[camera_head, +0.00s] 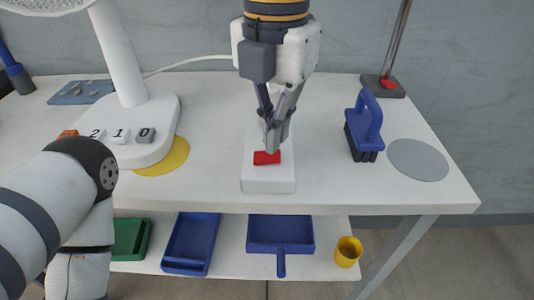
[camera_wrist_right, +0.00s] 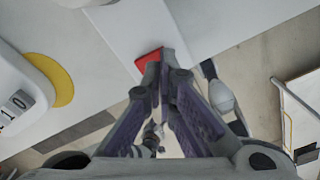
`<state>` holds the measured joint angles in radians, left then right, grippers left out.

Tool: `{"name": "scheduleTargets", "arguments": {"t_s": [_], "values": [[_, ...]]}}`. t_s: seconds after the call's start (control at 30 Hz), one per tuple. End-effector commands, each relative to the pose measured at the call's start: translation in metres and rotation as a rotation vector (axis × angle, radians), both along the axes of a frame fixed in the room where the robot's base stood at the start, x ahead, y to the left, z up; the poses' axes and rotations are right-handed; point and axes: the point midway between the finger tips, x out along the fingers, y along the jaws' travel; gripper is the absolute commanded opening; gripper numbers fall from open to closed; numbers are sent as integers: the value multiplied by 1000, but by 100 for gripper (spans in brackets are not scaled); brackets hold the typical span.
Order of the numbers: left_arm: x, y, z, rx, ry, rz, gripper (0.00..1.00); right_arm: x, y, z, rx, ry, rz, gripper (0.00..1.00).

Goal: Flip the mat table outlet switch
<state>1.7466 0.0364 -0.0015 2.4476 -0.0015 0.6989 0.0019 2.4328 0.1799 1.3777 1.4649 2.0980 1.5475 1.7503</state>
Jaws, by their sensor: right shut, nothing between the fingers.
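The outlet (camera_head: 268,186) is a white block on the white table with a red rocker switch (camera_head: 266,158) on its top. My right gripper (camera_head: 271,145) points down over it, shut and empty, with its fingertips at the back edge of the red switch. In the right wrist view the red switch (camera_wrist_right: 148,59) shows just beyond the closed fingertips (camera_wrist_right: 162,68), and part of it is hidden by them. I cannot tell whether the tips touch it or which way it is tipped. My left arm shows at the lower left, but its gripper is out of view.
A white fan (camera_head: 165,110) with numbered buttons stands left on a yellow disc (camera_head: 178,160). A blue brush (camera_head: 364,125) and grey disc (camera_head: 418,160) lie right. A stand (camera_head: 384,85) is behind. The lower shelf holds blue trays (camera_head: 280,232) and a yellow cup (camera_head: 348,251).

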Motion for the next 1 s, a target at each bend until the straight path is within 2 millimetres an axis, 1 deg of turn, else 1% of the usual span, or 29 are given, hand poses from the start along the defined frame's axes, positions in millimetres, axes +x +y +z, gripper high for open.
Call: {"name": "scheduleTargets", "arguments": {"t_s": [1.0], "values": [[2, 0, 2, 0, -5, 0, 40, 0, 0, -15, 1, 0, -1, 0]]}}
